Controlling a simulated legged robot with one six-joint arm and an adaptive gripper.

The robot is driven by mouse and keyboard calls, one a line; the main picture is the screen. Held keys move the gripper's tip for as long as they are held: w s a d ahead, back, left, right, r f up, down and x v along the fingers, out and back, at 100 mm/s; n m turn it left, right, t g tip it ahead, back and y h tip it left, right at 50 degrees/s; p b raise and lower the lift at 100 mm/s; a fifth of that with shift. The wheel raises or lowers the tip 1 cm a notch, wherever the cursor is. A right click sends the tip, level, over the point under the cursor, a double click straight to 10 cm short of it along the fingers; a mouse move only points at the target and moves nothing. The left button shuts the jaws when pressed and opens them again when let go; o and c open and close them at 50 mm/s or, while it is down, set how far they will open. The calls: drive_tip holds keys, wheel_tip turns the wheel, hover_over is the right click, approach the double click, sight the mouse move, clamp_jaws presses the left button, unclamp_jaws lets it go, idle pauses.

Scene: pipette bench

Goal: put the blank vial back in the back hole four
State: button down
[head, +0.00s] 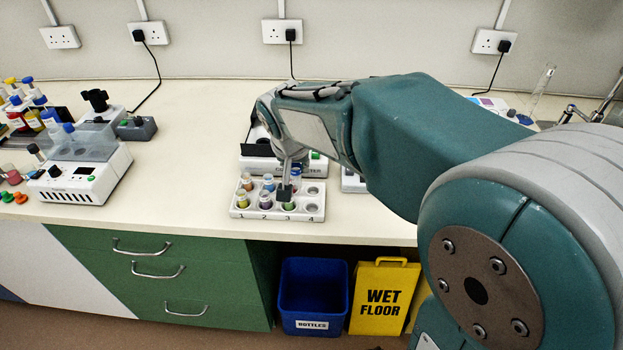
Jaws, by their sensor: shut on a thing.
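A white rack (233,213) with holes in two rows, front columns numbered 1 to 4, sits near the bench's front edge. The back hole four (312,190) and the front hole four look empty. Several vials stand in the other columns. My gripper (287,189) points down over the rack around column three, shut. A clear vial with a blue cap (296,171) shows just right of the fingers, higher than the other vials; I take it as the held vial. The fingers hide part of it, and its label cannot be read.
A white device (252,165) with a black lid stands close behind the rack. Another white machine (84,184) and a rack of colored bottles are at left. A blue bin (313,290) and a yellow wet floor sign (383,297) stand below the bench.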

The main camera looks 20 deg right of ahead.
drive_tip(key=w+d+f, duration=0.1)
drive_tip(key=w+f, duration=0.1)
drive_tip(key=f, duration=0.1)
drive_tip(key=w+d+f, duration=0.2)
drive_tip(key=f, duration=0.1)
drive_tip(key=w+d+f, duration=0.2)
drive_tip(key=f, duration=0.2)
drive_tip(key=shift+f, duration=0.1)
drive_tip(key=shift+d, duration=0.2)
drive_tip(key=shift+f, duration=0.25)
drive_tip(key=shift+c, duration=2.2)
unclamp_jaws()
